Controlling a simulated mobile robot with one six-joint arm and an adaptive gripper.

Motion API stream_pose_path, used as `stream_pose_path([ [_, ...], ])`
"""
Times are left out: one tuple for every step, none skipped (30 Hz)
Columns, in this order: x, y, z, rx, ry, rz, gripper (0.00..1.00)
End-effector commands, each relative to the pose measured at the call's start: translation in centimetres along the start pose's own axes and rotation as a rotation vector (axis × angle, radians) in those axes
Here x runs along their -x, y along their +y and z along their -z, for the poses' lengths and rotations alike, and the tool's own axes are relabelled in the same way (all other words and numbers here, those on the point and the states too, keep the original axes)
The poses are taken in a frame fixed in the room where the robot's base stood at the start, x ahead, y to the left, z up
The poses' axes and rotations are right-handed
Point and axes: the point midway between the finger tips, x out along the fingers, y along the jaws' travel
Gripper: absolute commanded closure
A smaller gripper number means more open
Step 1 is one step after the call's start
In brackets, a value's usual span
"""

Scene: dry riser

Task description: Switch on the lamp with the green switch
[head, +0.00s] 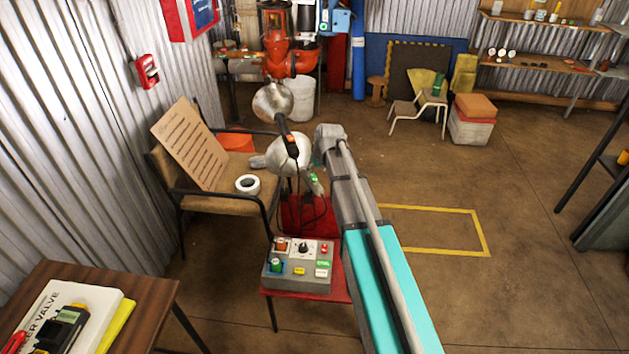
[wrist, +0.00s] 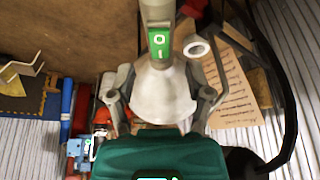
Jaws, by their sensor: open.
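The lamp with the green switch has a silver, rounded shade (head: 289,155) in the middle of the head view. Its green switch (head: 314,177) sits on the handle below the shade, at lower right. In the wrist view the switch (wrist: 159,43) is marked O and I, above the pale shade (wrist: 160,95). My gripper (wrist: 160,97) is open, its two fingers on either side of the shade. I cannot tell whether they touch it. A second silver lamp (head: 272,102) stands just beyond, with an orange switch (head: 291,143) on its dark handle. No glow shows.
A grey control box (head: 298,264) with coloured buttons sits on a red stand (head: 335,286). A chair (head: 176,203) at left holds a printed board (head: 190,143) and a white tape roll (head: 248,184). A red pipe fitting (head: 288,62) is behind. Open floor (head: 480,200) lies right.

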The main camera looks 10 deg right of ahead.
Motion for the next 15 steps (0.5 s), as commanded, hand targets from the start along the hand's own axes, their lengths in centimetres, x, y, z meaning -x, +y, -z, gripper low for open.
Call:
stream_pose_path([
  [-0.9,0.0,-0.1,0.0,0.0,0.0,0.34],
  [-1.1,0.0,-0.1,0.0,0.0,0.0,0.34],
  [-1.4,0.0,-0.1,0.0,0.0,0.0,0.34],
  [-1.7,0.0,-0.1,0.0,0.0,0.0,0.34],
  [-1.9,0.0,-0.1,0.0,0.0,0.0,0.34],
  [-2.2,0.0,-0.1,0.0,0.0,0.0,0.34],
  [-2.5,0.0,-0.1,0.0,0.0,0.0,0.34],
  [-2.7,0.0,-0.1,0.0,0.0,0.0,0.34],
  [-2.9,0.0,-0.1,0.0,0.0,0.0,0.34],
  [-3.1,0.0,-0.1,0.0,0.0,0.0,0.34],
  [-3.2,0.0,-0.1,0.0,0.0,0.0,0.34],
  [-3.4,0.0,-0.1,0.0,0.0,0.0,0.34],
  [-3.5,0.0,-0.1,0.0,0.0,0.0,0.34],
  [-3.6,0.0,-0.1,0.0,0.0,0.0,0.34],
  [-3.8,0.0,0.0,0.0,0.0,0.0,0.34],
])
